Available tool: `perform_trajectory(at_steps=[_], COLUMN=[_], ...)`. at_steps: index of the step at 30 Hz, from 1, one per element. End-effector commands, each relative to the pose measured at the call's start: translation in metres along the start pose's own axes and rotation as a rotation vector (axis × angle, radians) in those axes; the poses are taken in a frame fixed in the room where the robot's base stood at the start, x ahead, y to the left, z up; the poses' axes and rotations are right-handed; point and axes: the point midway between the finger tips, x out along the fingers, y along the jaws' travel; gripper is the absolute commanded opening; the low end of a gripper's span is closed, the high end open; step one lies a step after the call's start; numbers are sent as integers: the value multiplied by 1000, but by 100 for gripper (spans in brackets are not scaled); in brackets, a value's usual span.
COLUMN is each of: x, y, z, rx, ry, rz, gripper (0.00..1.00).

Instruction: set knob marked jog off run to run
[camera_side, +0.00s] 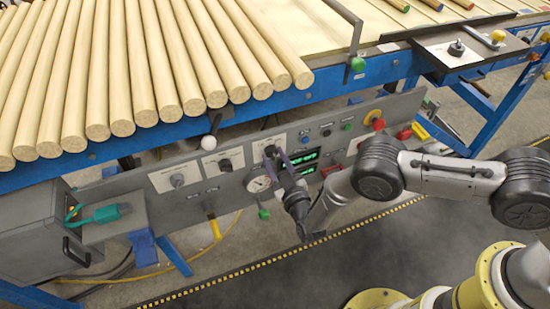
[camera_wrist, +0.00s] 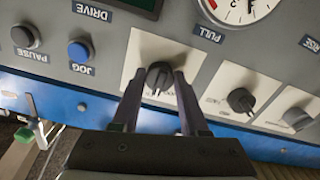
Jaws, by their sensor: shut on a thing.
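A black knob (camera_wrist: 157,82) on a white plate sits between my two fingers in the wrist view. My gripper (camera_wrist: 159,74) is shut on it, one finger at each side. In the side view my gripper (camera_side: 277,158) reaches up to the rightmost of three knobs on the grey control panel (camera_side: 203,193), and the knob's top (camera_side: 270,150) shows partly behind the fingers. The markings around the held knob are hidden or too small to read, so I cannot tell which position it points to.
A round gauge (camera_wrist: 242,8), a blue jog button (camera_wrist: 80,51) and a dark pause button (camera_wrist: 25,36) are close by. Wooden dowels (camera_side: 130,75) lie above the panel. A red emergency button (camera_side: 376,118) is at right.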

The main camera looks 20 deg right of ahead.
Motion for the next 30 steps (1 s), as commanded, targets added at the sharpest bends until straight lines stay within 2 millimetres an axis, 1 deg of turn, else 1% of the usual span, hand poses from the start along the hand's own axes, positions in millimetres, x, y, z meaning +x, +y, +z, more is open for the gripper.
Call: perform_trajectory(at_steps=[5,11,30], x=[0,0,-1], y=[0,0,-2], z=[0,0,0], rx=[24,117,626], ry=[0,-1,0], rz=[0,0,0], gripper=[0,0,0])
